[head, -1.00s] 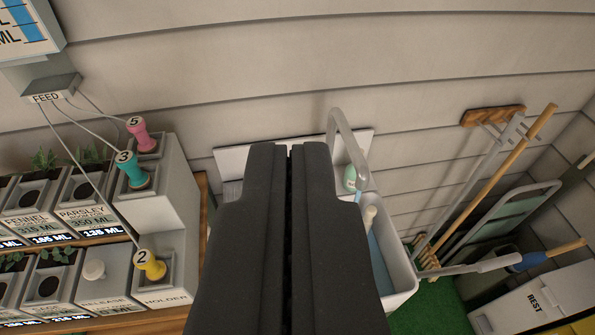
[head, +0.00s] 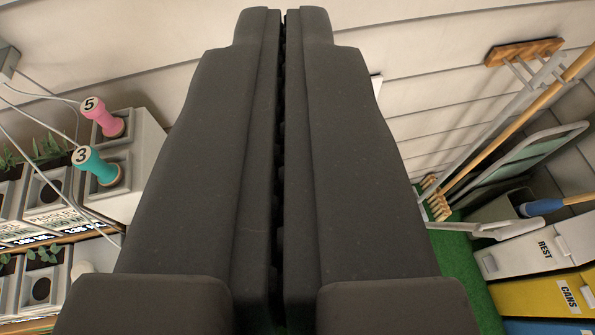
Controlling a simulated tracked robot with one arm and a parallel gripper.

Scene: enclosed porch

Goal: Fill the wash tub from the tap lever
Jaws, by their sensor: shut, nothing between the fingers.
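My gripper (head: 284,14) is shut and empty. Its two dark fingers fill the middle of the view and point up toward the board wall. The wash tub, the tap and its lever are hidden behind the gripper. Only a small white corner of the panel behind the tub (head: 376,86) shows at the right edge of the fingers. I cannot tell how far the gripper is from the tap or whether it touches anything.
At left are a pink handle marked 5 (head: 96,108), a teal handle marked 3 (head: 90,160) and planter boxes with cords. At right, a broom (head: 525,52) and tools lean on the wall. A white REST bin (head: 535,252) and yellow CANS bin (head: 545,298) stand at lower right.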

